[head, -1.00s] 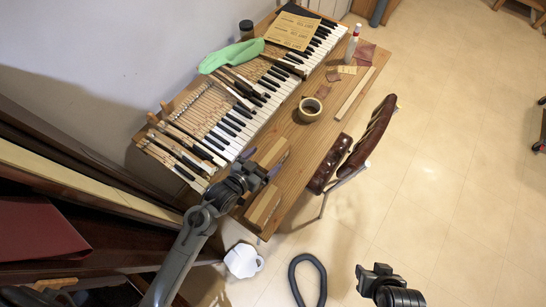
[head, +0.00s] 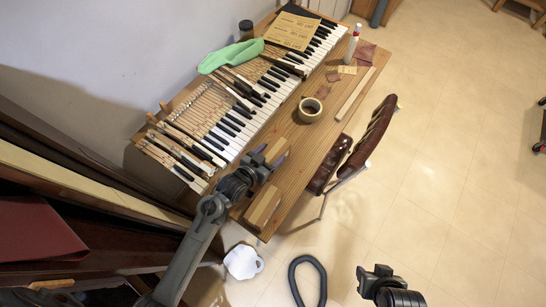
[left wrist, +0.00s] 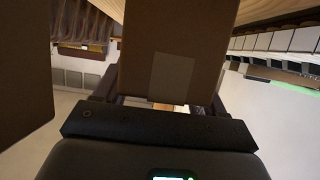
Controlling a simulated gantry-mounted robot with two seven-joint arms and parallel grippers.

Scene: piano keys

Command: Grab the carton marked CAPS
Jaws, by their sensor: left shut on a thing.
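Two brown cartons stand on the near edge of the wooden desk in the head view: a farther one (head: 277,149) and a nearer one (head: 263,207). I cannot read any marking on either. My left gripper (head: 268,160) is shut on the farther carton, partly hiding it. In the left wrist view this carton (left wrist: 172,70) is between the fingers, with a paler rectangle on its face. Another brown carton (left wrist: 22,80) fills the left edge there. My right gripper (head: 376,272) is above the floor, far from both cartons; its opening is unclear.

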